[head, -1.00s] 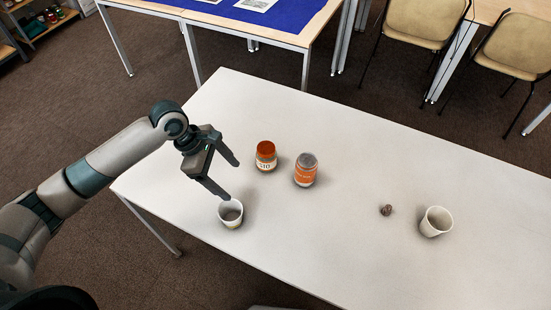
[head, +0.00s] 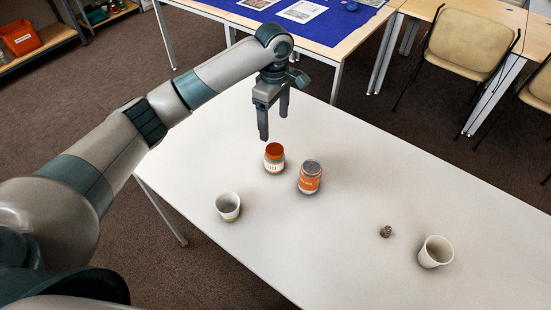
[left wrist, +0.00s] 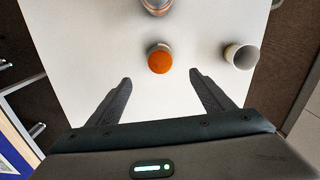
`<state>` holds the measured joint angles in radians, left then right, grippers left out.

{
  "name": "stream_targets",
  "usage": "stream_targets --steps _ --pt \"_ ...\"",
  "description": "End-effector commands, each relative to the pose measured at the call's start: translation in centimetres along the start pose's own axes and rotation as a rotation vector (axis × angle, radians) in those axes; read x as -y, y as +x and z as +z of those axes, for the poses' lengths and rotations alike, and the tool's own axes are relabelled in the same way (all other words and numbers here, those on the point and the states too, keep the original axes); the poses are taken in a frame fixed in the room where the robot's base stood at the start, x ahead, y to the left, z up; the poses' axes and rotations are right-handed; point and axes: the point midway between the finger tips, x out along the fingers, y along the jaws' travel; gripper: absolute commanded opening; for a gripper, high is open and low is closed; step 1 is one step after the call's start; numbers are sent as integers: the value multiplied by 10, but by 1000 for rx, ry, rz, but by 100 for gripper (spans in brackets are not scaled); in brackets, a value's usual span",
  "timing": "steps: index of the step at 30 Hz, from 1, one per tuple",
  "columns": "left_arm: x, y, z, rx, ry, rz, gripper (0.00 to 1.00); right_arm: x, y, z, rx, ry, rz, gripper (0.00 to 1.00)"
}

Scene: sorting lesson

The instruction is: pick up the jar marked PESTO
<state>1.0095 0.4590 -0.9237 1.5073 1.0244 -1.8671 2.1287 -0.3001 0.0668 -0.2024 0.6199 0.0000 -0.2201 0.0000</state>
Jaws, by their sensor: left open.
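A jar with an orange-red lid and a pale label (head: 274,165) stands upright on the white table. Only the last letters of its label show, looking like "TO". My left gripper (head: 274,127) is open and empty, pointing down, above and behind this jar in the head view. In the left wrist view the orange lid (left wrist: 160,61) lies just beyond the fingertips, centred between the open fingers (left wrist: 160,76). A second jar with a grey lid and orange label (head: 310,181) stands close to its right; its lettering is too small to read. My right gripper is not in view.
A white cup (head: 228,206) stands at the table's left front, another cup (head: 436,252) at the right. A small brown lump, perhaps a pine cone (head: 386,231), lies near the right cup. The white table (head: 330,245) is clear between them. A blue-topped table (head: 290,28) stands behind.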

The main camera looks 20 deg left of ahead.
Motion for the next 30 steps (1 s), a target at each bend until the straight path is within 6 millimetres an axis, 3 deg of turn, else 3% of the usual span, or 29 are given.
stream_targets --steps 8,21,30 --pt "1 19 0 0 -2 -3 74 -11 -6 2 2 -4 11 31" --pt "1 95 0 0 -2 -2 74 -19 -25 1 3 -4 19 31" --pt "0 122 0 0 0 0 74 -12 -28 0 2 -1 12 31"
